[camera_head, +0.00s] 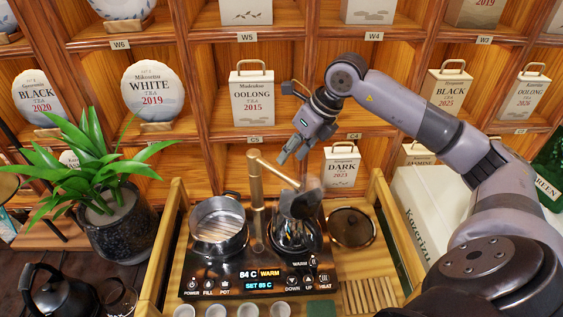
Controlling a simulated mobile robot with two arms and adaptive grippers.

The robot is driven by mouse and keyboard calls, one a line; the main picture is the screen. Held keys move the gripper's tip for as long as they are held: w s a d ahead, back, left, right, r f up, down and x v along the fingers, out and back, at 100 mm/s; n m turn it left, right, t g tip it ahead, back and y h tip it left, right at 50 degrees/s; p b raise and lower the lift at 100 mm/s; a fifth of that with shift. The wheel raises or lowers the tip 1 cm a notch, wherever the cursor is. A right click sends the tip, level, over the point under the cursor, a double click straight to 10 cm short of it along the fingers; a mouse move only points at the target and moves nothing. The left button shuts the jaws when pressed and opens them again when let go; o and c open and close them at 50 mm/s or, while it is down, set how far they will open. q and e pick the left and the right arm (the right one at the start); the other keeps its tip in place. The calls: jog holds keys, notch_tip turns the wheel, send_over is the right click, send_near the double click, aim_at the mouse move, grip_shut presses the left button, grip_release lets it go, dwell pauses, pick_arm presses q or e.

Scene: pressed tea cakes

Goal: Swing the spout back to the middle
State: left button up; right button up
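The spout (275,171) is a brass-coloured arm on top of an upright brass post (257,205) at the back of the black tea stove (240,272). It slants to the right of the post, and its end is over the glass kettle (294,236) on the right side of the stove. A round steel pot (218,226) sits on the left side. My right gripper (291,160) points down, just above and behind the spout. Its fingertips look apart, with nothing between them. I cannot tell whether it touches the spout. My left gripper is not in view.
A wooden shelf with tea packages, including Oolong (252,98) and Dark (341,166), stands close behind. A potted plant (124,232) and a black kettle (62,292) are at left. Small cups (218,311) line the front.

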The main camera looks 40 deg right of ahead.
aim_at(279, 169)
jog(key=p+x, duration=0.1)
jog(key=x, duration=0.5)
jog(key=shift+f, duration=0.15)
grip_shut()
dwell(0.7)
